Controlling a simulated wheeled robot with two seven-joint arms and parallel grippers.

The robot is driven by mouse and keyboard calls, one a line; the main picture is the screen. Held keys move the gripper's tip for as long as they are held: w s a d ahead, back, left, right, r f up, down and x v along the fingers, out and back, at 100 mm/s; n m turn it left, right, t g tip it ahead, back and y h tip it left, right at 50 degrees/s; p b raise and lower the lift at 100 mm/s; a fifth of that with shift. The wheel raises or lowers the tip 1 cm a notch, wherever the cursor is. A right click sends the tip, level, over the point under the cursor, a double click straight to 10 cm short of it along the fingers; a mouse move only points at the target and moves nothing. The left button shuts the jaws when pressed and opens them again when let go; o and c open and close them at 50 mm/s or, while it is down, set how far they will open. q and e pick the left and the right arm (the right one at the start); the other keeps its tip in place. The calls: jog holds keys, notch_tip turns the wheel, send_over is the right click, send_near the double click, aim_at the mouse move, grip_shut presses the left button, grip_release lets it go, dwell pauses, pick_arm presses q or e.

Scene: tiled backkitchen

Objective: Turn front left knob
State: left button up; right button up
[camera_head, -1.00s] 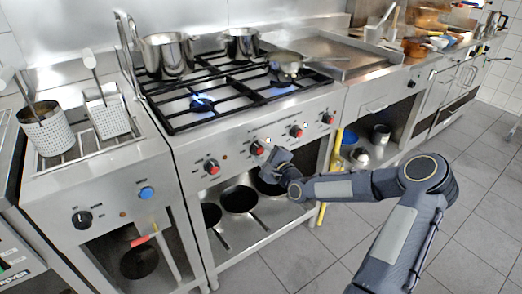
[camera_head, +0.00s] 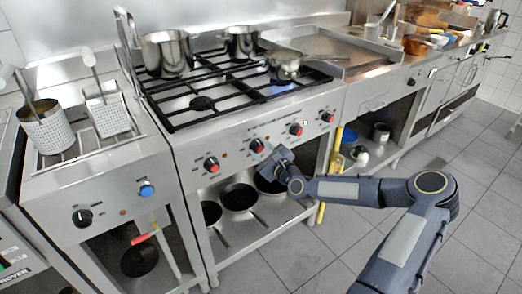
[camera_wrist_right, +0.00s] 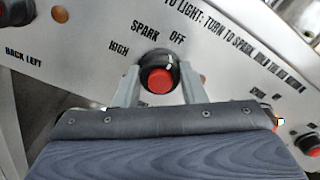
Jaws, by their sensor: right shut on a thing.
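The knob with a red face (camera_wrist_right: 158,79) sits on the steel stove panel, second from the left in the row; in the head view it shows just beyond my gripper (camera_head: 257,145). In the wrist view its white mark points up toward the OFF label. My right gripper (camera_wrist_right: 160,90) has a finger on each side of this knob and is shut on it; it also shows in the head view (camera_head: 270,154). The front left burner (camera_head: 201,103) has no visible flame. The label under the held knob is hidden. My left gripper is not in view.
The knob to the left (camera_head: 211,164), labelled BACK LEFT in the wrist view, and two knobs to the right are close by. A pan (camera_head: 286,68) stands over a blue flame at front right. Pots (camera_head: 166,54) stand at the back. Frying pans (camera_head: 238,196) lie on the shelf below.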

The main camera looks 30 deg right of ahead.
jog(key=o, duration=1)
jog(key=shift+s, duration=0.1)
jog(key=s, duration=0.7)
jog(key=shift+s+d, duration=0.3)
jog(key=shift+s, duration=0.05)
